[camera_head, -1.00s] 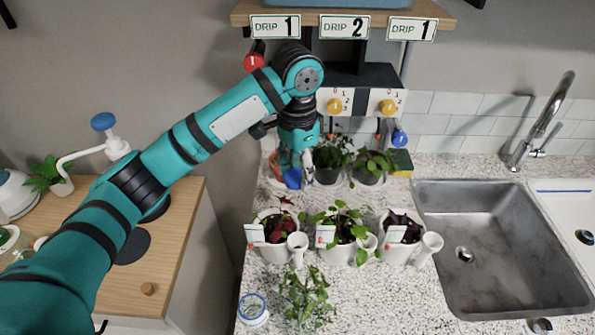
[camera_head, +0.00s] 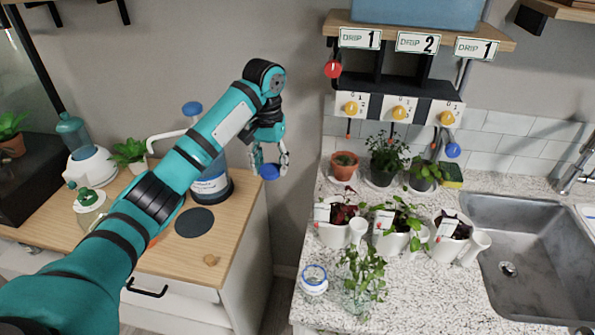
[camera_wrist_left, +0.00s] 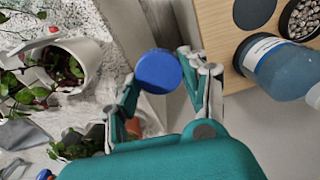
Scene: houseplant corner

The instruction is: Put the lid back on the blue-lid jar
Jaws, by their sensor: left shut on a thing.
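A round blue lid (camera_head: 270,172) is held between the fingertips of my left gripper (camera_head: 269,160), in the air over the gap between the wooden-topped cabinet and the stone counter. In the left wrist view the lid (camera_wrist_left: 158,72) shows its smooth blue face, with the gripper (camera_wrist_left: 160,85) shut on it. A small round jar with a white label and a blue ring (camera_head: 314,280) stands at the near left of the stone counter, well apart from the lid. I cannot tell clearly whether its mouth is open. My right gripper is not in view.
A large blue labelled container (camera_head: 212,187) and a dark disc (camera_head: 195,222) are on the wooden top left of the gripper. Several potted plants, including a terracotta pot (camera_head: 344,168), stand on the counter. A leafy cutting (camera_head: 362,272) is beside the small jar.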

